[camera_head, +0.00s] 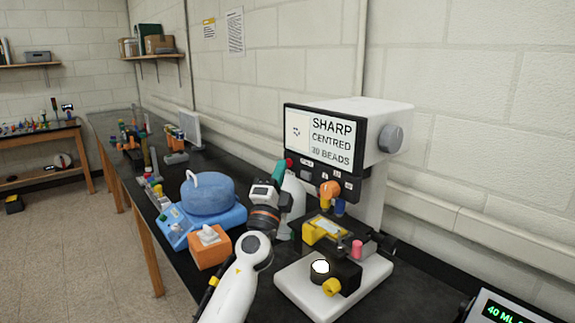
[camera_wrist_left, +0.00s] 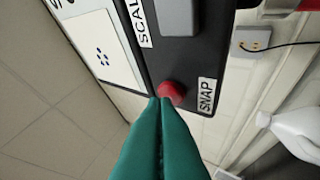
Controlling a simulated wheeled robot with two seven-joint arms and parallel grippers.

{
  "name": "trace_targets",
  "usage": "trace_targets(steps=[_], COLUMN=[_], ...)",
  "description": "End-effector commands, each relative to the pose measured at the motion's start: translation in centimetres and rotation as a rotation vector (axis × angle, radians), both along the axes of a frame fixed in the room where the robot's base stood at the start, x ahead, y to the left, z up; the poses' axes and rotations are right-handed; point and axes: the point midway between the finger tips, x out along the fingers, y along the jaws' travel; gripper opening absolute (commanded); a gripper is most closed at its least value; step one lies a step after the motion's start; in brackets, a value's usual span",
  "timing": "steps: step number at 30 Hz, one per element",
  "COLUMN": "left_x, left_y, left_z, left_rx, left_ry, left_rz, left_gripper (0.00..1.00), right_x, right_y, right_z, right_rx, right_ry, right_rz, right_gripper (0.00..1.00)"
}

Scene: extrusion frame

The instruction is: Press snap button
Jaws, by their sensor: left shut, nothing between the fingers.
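The red snap button (camera_wrist_left: 173,92) is on the dark front panel, beside the white label reading SNAP (camera_wrist_left: 207,94). In the head view the red button (camera_head: 290,162) sits under the left end of the microscope's screen (camera_head: 325,137). My left gripper (camera_head: 281,168) is shut and empty, its teal fingertips close beside the button. In the left wrist view the teal fingers (camera_wrist_left: 161,102) are together and their tips overlap the lower left edge of the button. I cannot tell whether they touch it. My right gripper is not in view.
The microscope's white base (camera_head: 295,290) stands on the black bench, with its stage and knobs close to my left arm. A white bottle (camera_head: 296,190) stands behind my left wrist. An orange tissue box (camera_head: 209,247) and a blue round object (camera_head: 208,193) are to the left.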

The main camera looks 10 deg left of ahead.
Motion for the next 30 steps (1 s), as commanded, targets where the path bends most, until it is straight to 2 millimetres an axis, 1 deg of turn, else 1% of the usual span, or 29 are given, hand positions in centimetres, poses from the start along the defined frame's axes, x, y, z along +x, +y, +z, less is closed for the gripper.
trace_targets(steps=[13, 21, 30], left_x=[0.45, 0.42, -0.48], left_y=[-0.35, -0.35, 0.36], left_z=[-0.02, 0.03, 0.11], left_rx=[-0.001, 0.001, 0.001], left_ry=[0.0, 0.0, 0.001], left_rz=[-0.001, -0.001, 0.0], left_gripper=[0.0, 0.0, 0.0], right_x=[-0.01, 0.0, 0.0], right_y=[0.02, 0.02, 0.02], right_z=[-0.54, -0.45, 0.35], right_rx=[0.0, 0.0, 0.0], right_ry=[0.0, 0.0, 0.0], right_rz=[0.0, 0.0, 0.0], right_gripper=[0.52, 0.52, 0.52])
